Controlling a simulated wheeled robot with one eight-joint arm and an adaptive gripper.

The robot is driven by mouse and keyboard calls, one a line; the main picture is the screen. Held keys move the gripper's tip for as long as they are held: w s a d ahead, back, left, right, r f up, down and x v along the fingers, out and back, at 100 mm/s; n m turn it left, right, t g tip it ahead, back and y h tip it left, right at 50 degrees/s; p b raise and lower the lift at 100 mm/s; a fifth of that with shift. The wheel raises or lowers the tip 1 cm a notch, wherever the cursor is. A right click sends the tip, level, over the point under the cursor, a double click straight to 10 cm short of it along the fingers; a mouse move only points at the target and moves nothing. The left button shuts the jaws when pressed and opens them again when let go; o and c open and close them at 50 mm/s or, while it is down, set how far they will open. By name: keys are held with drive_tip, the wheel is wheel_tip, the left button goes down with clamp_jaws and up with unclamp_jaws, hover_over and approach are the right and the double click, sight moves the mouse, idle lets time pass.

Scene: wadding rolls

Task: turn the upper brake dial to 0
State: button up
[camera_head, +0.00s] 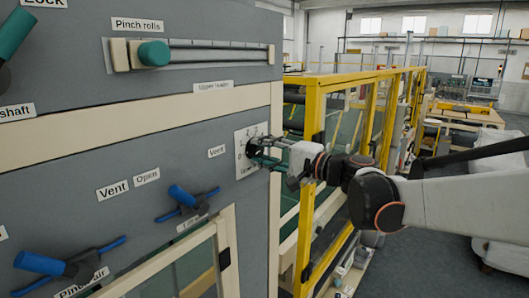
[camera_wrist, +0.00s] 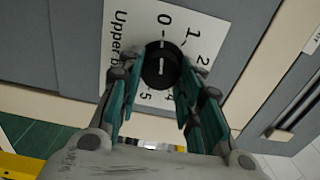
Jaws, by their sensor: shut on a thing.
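The upper brake dial is a round black knob (camera_wrist: 160,68) with a white line, on a white scale plate (camera_wrist: 118,50) marked with numbers. In the wrist view the knob's line lies roughly along the direction of the 0 at the top of the plate; which end is the pointer is hard to tell. My gripper (camera_wrist: 161,73) has its green-padded fingers on either side of the knob, shut on it. In the head view my gripper (camera_head: 258,152) reaches from the right to the plate (camera_head: 241,160), and the knob is partly hidden.
Blue valve handles (camera_head: 182,196) and (camera_head: 40,263) stick out of the grey panel at lower left. A green slider knob (camera_head: 154,54) sits above. A yellow-framed guard (camera_head: 313,110) stands close behind my gripper. Open floor lies at the right.

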drive_tip(key=shift+f, duration=0.1)
drive_tip(key=o, duration=1.1)
drive_tip(key=shift+c, duration=0.2)
drive_tip(key=v, duration=1.2)
